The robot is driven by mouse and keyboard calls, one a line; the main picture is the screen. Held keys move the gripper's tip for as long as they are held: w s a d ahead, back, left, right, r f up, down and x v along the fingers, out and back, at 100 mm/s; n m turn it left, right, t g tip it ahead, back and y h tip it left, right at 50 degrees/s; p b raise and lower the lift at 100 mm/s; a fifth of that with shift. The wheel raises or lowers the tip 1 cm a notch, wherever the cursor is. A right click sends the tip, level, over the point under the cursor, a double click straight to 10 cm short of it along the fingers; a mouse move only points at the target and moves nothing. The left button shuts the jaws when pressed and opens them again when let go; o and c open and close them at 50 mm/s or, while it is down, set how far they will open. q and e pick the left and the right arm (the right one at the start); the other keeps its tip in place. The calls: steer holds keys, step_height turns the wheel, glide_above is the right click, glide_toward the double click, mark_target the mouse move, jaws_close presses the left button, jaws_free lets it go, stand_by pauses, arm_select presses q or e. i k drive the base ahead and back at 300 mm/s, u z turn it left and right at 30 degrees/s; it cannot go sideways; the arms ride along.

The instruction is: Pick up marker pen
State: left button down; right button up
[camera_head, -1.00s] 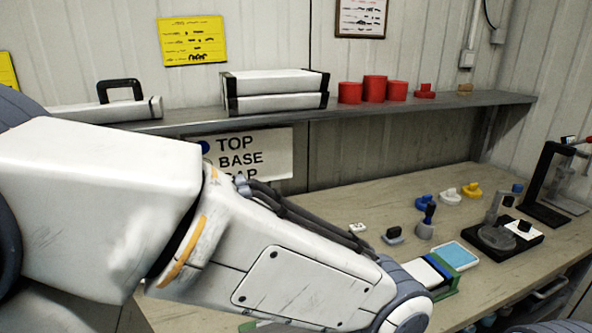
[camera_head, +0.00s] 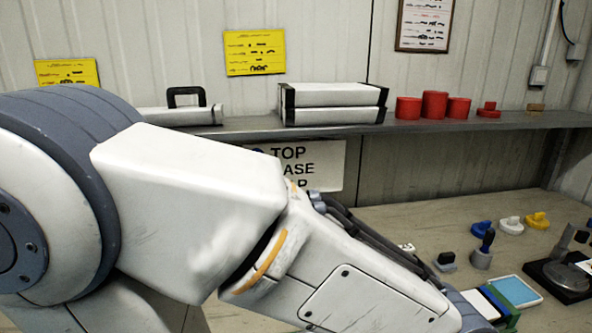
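I cannot make out a marker pen for certain in the head view. A small dark blue upright handle in a grey base (camera_head: 483,250) stands on the workbench (camera_head: 400,222) at the right; I cannot tell whether it is a pen. My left arm crosses from the left edge to the bottom right and hides much of the bench. Its gripper is beyond the bottom edge, out of view. My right gripper is not in view.
A blue-topped pad (camera_head: 513,291) and a black stand (camera_head: 562,275) are at the right. A shelf (camera_head: 420,127) holds red cylinders (camera_head: 434,105) and white cases (camera_head: 332,104).

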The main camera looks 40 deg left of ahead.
mark_target(487, 239)
steer(key=z, duration=1.15)
steer(key=i, duration=2.8)
steer(key=u, duration=1.7)
